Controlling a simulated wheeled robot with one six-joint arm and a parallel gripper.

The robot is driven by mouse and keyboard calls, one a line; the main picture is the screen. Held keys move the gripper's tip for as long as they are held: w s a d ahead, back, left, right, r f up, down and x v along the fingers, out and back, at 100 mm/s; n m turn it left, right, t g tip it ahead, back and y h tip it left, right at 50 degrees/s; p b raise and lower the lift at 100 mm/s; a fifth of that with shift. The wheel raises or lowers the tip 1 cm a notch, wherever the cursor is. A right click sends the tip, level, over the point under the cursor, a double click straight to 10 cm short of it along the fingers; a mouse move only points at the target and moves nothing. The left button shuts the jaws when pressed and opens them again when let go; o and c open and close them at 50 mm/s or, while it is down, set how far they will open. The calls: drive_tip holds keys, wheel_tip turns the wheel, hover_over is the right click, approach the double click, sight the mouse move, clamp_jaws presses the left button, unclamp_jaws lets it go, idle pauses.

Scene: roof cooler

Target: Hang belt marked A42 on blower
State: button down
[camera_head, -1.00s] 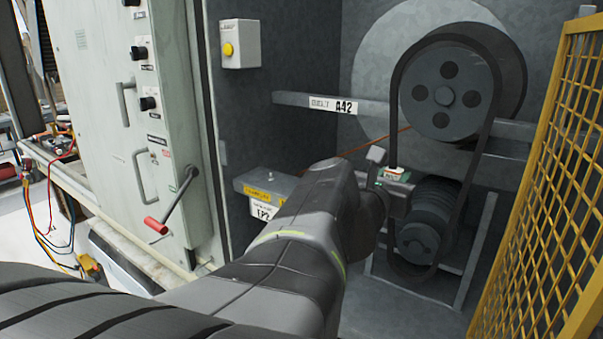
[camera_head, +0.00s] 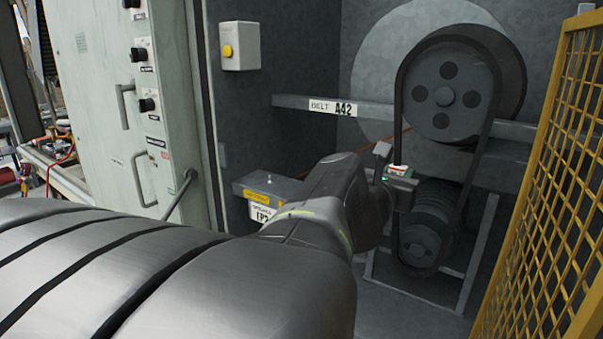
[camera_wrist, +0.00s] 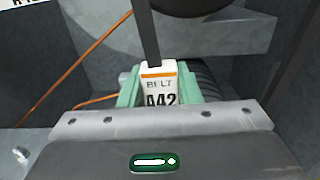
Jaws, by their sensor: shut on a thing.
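The black belt (camera_head: 491,130) loops over the large upper pulley (camera_head: 445,95) of the blower. Its strands run down toward the small lower pulley (camera_head: 420,240); I cannot tell whether it is seated in either groove. My gripper (camera_head: 399,172) is shut on the belt's left strand, between the two pulleys. In the wrist view, a white tag (camera_wrist: 158,92) reading BELT A42 with an orange stripe sits between the green jaw pads of my gripper (camera_wrist: 158,80).
A rail with a BELT A42 label (camera_head: 333,107) crosses behind the pulleys. A yellow mesh guard (camera_head: 550,200) stands close on the right. A grey box with a yellow label (camera_head: 265,190) and a pale control cabinet (camera_head: 110,100) are on the left.

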drive_tip(key=shift+w+d, duration=0.4)
drive_tip(key=shift+w, duration=0.1)
drive_tip(key=shift+w+d+b, duration=0.2)
drive_tip(key=shift+w+b, duration=0.05)
drive_tip(key=shift+b, duration=0.05)
drive_tip(key=shift+f+b, duration=0.65)
drive_tip(key=shift+b, duration=0.2)
idle(1.3)
drive_tip(key=c, duration=1)
unclamp_jaws()
drive_tip(key=shift+o, duration=0.2)
